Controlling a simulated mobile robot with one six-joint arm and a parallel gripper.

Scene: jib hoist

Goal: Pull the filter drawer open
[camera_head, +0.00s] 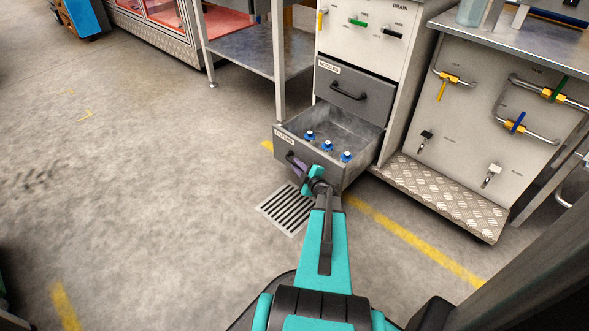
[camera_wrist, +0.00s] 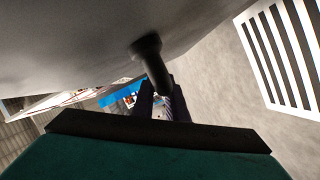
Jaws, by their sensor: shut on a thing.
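The grey filter drawer (camera_head: 366,134), labelled FILTERS, is the lower drawer of the cabinet and stands well out from it. Several blue-topped filters (camera_head: 327,146) stand upright inside. My gripper (camera_head: 301,176) is at the drawer's front, shut on its dark handle (camera_head: 291,158). In the wrist view the handle (camera_wrist: 149,58) comes out from the grey drawer front (camera_wrist: 70,40) and runs between the fingers of my gripper (camera_wrist: 163,103). My gripper and wrist hide part of the handle and the right part of the drawer front.
The closed NOZZLES drawer (camera_head: 355,92) sits above. A floor drain grate (camera_head: 287,207) lies under the drawer front. A metal table (camera_head: 262,50) stands to the left, and a valve panel with a tread-plate step (camera_head: 440,195) to the right. The floor at left is clear.

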